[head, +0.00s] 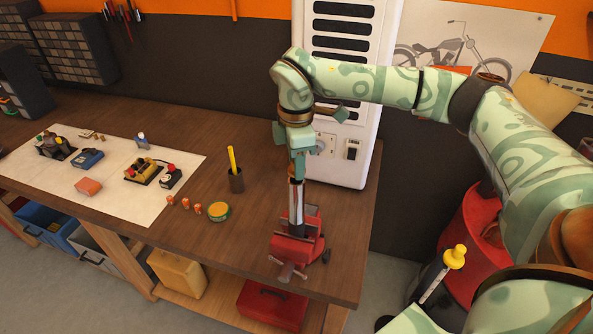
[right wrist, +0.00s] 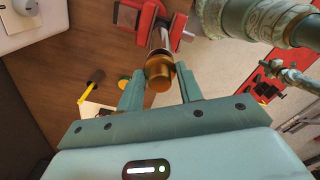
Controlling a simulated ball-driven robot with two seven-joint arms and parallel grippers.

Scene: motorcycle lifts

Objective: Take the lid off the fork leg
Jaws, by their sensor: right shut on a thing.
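The fork leg (head: 297,198) is a slim shiny tube that stands upright in the red vise (head: 291,249) at the bench's front right corner. In the right wrist view the tube (right wrist: 159,40) runs into the red vise jaws. Its lid (right wrist: 159,76) is a brass-coloured round cap at the tube's end. My right gripper (head: 299,164) points down over the top of the leg and is shut on the lid, one finger on each side. In the head view the fingers hide the lid. I cannot tell whether the lid is still seated. My left gripper is not in view.
A dark cup with a yellow handle (head: 236,172) and a round green-rimmed tin (head: 219,211) stand left of the vise. A pale mat (head: 112,200) with several small parts lies further left. A white cabinet (head: 345,150) stands close behind my right gripper.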

